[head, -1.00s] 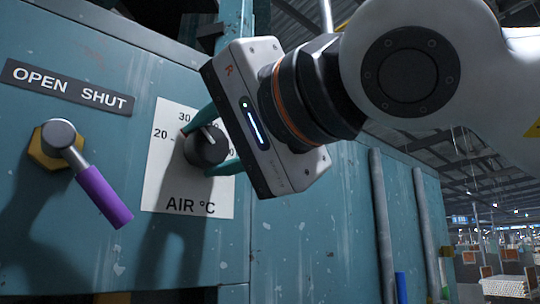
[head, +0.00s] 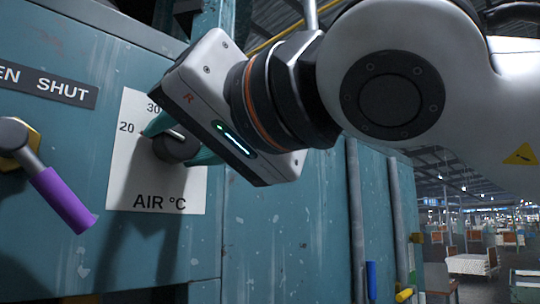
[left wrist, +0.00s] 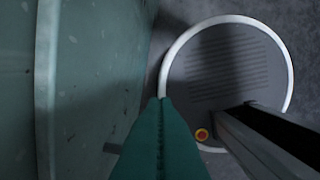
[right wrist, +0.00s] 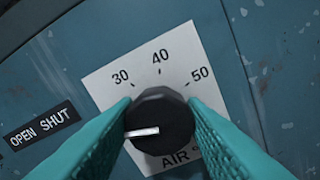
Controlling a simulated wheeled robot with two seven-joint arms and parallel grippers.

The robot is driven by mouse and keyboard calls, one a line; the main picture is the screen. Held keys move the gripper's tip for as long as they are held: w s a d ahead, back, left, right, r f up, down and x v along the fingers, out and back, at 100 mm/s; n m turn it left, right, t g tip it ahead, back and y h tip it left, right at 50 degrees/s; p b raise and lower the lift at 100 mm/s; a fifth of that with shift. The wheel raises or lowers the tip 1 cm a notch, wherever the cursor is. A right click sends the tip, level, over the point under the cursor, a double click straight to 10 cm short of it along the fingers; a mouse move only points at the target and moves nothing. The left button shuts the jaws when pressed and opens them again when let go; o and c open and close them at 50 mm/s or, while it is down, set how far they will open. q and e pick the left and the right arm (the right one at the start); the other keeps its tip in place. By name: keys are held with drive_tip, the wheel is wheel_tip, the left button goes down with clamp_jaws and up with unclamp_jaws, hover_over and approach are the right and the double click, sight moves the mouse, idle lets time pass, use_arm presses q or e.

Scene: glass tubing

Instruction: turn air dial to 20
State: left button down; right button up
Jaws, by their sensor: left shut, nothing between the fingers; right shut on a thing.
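The dark air dial (head: 176,147) sits on a white scale plate (head: 170,196) marked AIR °C on the blue-green cabinet. In the head view, its pale pointer line slants up and left, roughly toward the 20 mark. The right wrist view also shows the dial (right wrist: 160,118), with its white line pointing left in that tilted picture; the 20 is hidden there. My right gripper (head: 176,142) is shut on the dial, one teal finger on each side. My left gripper (left wrist: 163,105) shows only in the left wrist view, shut and empty beside the cabinet.
A lever with a purple handle (head: 63,200) is left of the plate, under the OPEN SHUT label (head: 45,82). Vertical pipes (head: 356,220) run along the cabinet to the right. An open hall with tables lies beyond.

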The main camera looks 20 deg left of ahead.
drive_tip(key=shift+a+f, duration=0.1)
drive_tip(key=shift+f, duration=0.2)
drive_tip(key=o, duration=1)
drive_tip(key=shift+r, duration=0.2)
drive_tip(key=shift+d, duration=0.2)
drive_tip(key=shift+s+d+f+b, duration=0.1)
drive_tip(key=shift+d+b, duration=0.15)
drive_tip(key=shift+b, duration=0.05)
drive_tip(key=b+v, duration=0.5)
drive_tip(key=v, duration=0.6)
drive_tip(key=shift+s+d, duration=0.1)
drive_tip(key=shift+d, duration=0.05)
